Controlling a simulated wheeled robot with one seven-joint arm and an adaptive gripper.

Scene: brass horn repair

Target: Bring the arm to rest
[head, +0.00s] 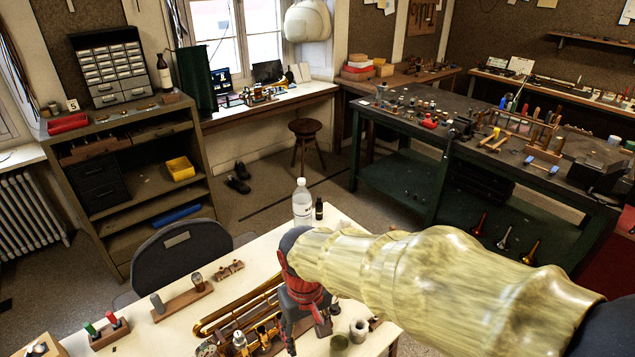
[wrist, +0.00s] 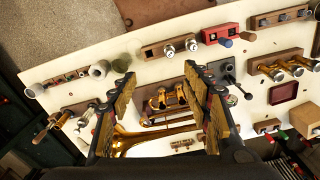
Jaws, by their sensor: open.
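My arm reaches in from the right in the head view, over the white table (head: 190,318). My gripper (head: 306,335) points down above the table. In the wrist view my gripper (wrist: 163,85) has its two fingers spread wide apart with nothing held between them. Below and between the fingers lies a brass horn (wrist: 165,115) with its valves and tubing. In the head view the horn's tubing (head: 235,308) shows left of the gripper, and part of it is hidden behind the gripper.
Wooden blocks with small parts (head: 183,300) stand on the table, and a clear bottle (head: 302,203) stands at its back edge. A dark chair (head: 180,250) is behind the table. A green workbench (head: 400,190) full of tools stands back right. Open floor lies between.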

